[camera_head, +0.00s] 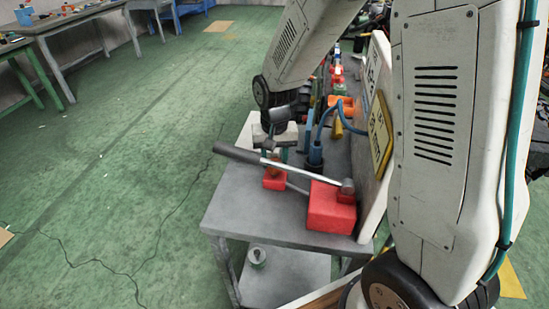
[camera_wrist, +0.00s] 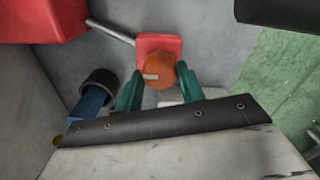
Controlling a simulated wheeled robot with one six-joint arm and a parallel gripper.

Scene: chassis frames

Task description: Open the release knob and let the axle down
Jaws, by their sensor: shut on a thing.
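The release knob is an orange round knob with a pale mark (camera_wrist: 158,72), mounted on a small red block (camera_wrist: 160,43). My gripper (camera_wrist: 159,79) has its two teal fingers on either side of the knob, shut on it. In the head view my gripper (camera_head: 273,155) points down over the small red block (camera_head: 274,183) on the grey cart, partly hiding the knob. A larger red block (camera_head: 330,208) carries a metal lever with a dark grip (camera_head: 236,153); a thin rod joins the two blocks. I cannot make out the axle.
The grey cart top (camera_head: 235,212) is bare at its front left. A white upright board with a yellow sign (camera_head: 380,138) borders the right.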

